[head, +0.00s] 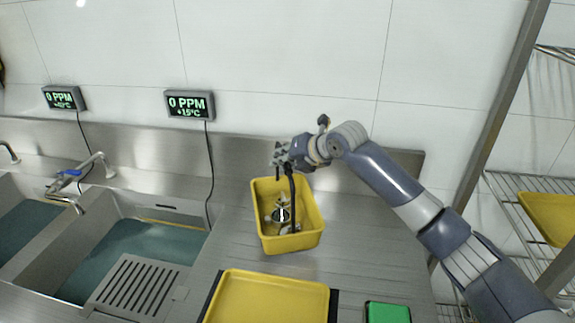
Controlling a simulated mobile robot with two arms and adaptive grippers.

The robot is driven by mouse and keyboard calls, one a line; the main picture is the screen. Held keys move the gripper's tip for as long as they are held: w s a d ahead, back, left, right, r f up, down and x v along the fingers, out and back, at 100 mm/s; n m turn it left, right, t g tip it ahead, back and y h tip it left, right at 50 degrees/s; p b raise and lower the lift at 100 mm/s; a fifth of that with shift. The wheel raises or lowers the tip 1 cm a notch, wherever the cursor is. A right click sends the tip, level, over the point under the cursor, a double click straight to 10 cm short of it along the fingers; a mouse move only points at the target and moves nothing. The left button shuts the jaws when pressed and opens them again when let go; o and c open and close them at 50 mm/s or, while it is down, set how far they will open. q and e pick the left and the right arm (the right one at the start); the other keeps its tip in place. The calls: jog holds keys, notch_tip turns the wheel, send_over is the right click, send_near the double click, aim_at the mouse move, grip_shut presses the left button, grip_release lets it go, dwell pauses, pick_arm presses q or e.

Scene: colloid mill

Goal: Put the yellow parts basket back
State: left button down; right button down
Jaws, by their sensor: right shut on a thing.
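The yellow parts basket (310,233) is over the steel counter, right of the sinks, with several metal parts inside. It has a dark handle (292,205) arching over it. My right gripper (281,166) is at the top of this handle and shut on it. I cannot tell whether the basket touches the counter or hangs just above it. My left gripper is not in view.
A yellow tray (270,300) lies in front of the basket, with a green block (387,312) to its right. Sinks with water (125,255) are at the left. A wire rack (520,185) at the right holds a yellow tray (552,215). Bare counter (370,245) lies right of the basket.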

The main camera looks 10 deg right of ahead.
jog(key=shift+d+r, duration=0.1)
jog(key=shift+d, duration=0.35)
notch_tip(320, 180, down, 3)
jog(key=shift+f+p, duration=0.2)
jog(key=shift+p, duration=0.75)
jog(key=c, duration=1.5)
grip_release()
jog(key=shift+s+f, duration=0.1)
jog(key=shift+f, duration=0.1)
jog(key=shift+a, duration=0.1)
jog(key=b+v, duration=0.3)
jog(key=v, duration=0.9)
